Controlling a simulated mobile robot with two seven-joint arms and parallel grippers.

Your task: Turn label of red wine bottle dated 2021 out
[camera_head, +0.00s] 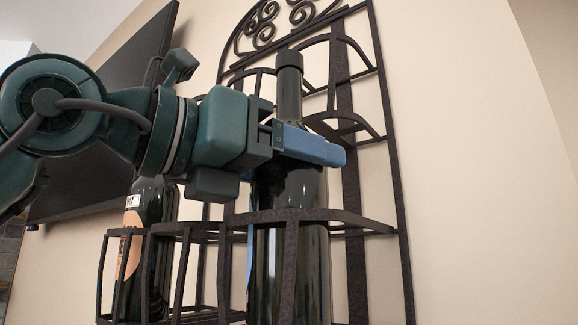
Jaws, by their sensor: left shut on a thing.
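A dark wine bottle (289,190) stands upright in the black metal wall rack (347,218), behind its front band. My left gripper (312,145) comes in from the left and is shut on this bottle at its shoulder, just below the neck. No label or date shows on the part of the bottle facing me, except a thin blue strip at its left edge. A second dark bottle (150,205) stands to the left in the rack, with a pale label at its left side; its top is hidden behind my arm. My right gripper is not in view.
The rack has curved bars and scrollwork at the top, close around the held bottle. A dark flat screen (125,75) hangs on the wall at the left, behind my arm. The pale wall (480,150) at the right is bare.

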